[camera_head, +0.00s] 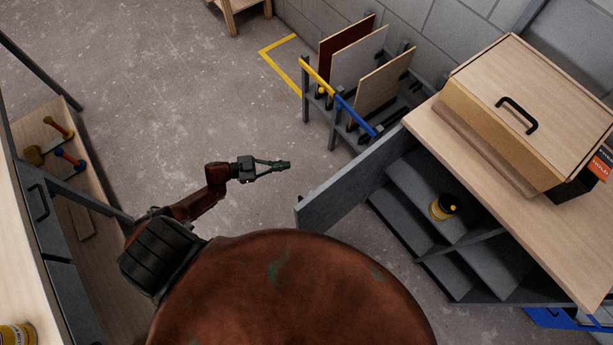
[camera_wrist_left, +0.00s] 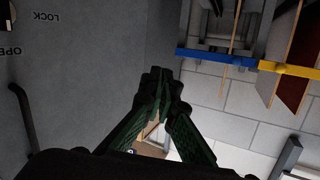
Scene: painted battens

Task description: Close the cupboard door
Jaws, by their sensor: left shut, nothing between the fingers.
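The grey cupboard door (camera_head: 345,190) stands open at the left of the cupboard, swung out from its shelves. In the left wrist view the door (camera_wrist_left: 85,75) fills the left side, with a dark bar handle (camera_wrist_left: 22,115) and upside-down lettering. The cupboard (camera_head: 480,235) has an open front with grey shelves and a wooden top. My left gripper (camera_head: 287,165) is shut and empty, to the left of the door in the head view. Its green fingers meet at the tips in the left wrist view (camera_wrist_left: 160,82). My right gripper is not in view.
A rack (camera_head: 335,110) with upright boards stands beyond the door. A yellow-and-black can (camera_head: 441,207) sits on a cupboard shelf. A wooden box (camera_head: 520,105) with a handle is on the cupboard top. The floor (camera_head: 190,90) left of the rack is clear.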

